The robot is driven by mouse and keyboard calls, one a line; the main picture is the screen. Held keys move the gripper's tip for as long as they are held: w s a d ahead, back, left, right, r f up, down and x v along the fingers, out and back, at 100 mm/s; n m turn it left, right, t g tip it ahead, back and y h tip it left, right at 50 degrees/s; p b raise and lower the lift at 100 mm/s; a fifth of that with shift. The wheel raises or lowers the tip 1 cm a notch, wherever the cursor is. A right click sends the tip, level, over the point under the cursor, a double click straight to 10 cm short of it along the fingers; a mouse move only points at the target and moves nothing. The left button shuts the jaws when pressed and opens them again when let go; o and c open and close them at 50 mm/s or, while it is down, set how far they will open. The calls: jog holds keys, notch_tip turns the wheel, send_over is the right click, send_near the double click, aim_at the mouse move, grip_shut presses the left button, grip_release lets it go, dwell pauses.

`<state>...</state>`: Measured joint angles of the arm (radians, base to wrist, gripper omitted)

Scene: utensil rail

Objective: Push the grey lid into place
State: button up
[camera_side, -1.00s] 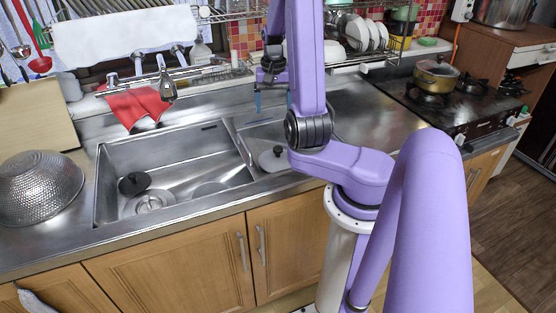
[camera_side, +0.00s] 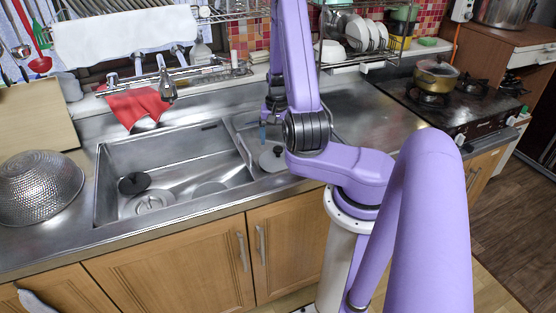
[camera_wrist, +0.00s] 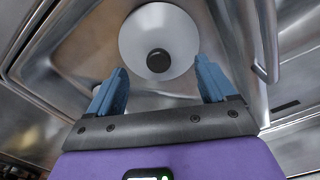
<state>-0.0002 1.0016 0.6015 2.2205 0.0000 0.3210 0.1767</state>
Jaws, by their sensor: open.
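The grey lid (camera_side: 271,159) is a round disc with a dark knob, lying in the small right-hand basin of the sink. In the wrist view the lid (camera_wrist: 160,30) lies flat just beyond my fingertips, its knob (camera_wrist: 158,60) centred between them. My gripper (camera_wrist: 160,85) is open and empty, its two blue fingers apart on either side of the knob's line. In the side view my gripper (camera_side: 268,133) hangs pointing down above and near the lid. One finger and the lid's right part are hidden behind my arm there.
The basin wall (camera_wrist: 65,60) and a metal bar (camera_wrist: 268,45) flank the lid. The main sink basin (camera_side: 185,170) holds a dark round piece (camera_side: 134,184). The faucet (camera_side: 166,85) and red cloth (camera_side: 133,107) are behind. A perforated bowl (camera_side: 38,188) stands left.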

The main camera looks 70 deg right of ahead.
aim_at(278, 148)
jog(key=shift+d+f, duration=0.15)
jog(key=shift+f, duration=1.3)
jog(key=shift+d+f, duration=0.15)
jog(key=shift+f, duration=1.3)
jog(key=c, duration=1.1)
jog(key=shift+s+a, duration=0.1)
jog(key=shift+c, duration=1.2)
